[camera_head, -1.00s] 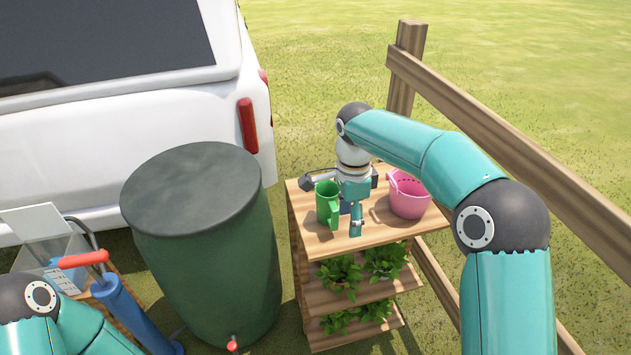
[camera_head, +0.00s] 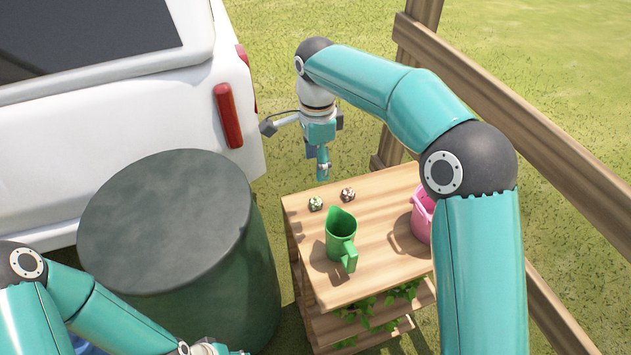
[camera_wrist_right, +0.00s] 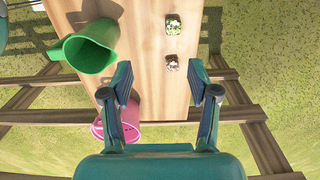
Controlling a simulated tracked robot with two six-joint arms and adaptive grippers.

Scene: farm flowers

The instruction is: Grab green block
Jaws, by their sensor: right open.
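A small green-and-white patterned block (camera_head: 316,203) lies on the top of the wooden shelf near its far left corner. It also shows in the right wrist view (camera_wrist_right: 174,25), beyond the fingers. A similar small pinkish-and-white block (camera_head: 347,194) lies beside it, nearer the fingers in the wrist view (camera_wrist_right: 172,62). My right gripper (camera_head: 322,172) is open and empty, pointing down above the far edge of the shelf top, apart from both blocks. Its spread fingers (camera_wrist_right: 160,72) show in the wrist view. Of my left arm only links and the wrist show at the bottom left; its fingers are hidden.
A green jug (camera_head: 340,238) and a pink bucket (camera_head: 422,216), partly behind my right arm, stand on the wooden shelf (camera_head: 385,262). A dark green barrel (camera_head: 165,220) is on the left, a white vehicle (camera_head: 150,110) behind it. A wooden fence (camera_head: 520,125) runs along the right.

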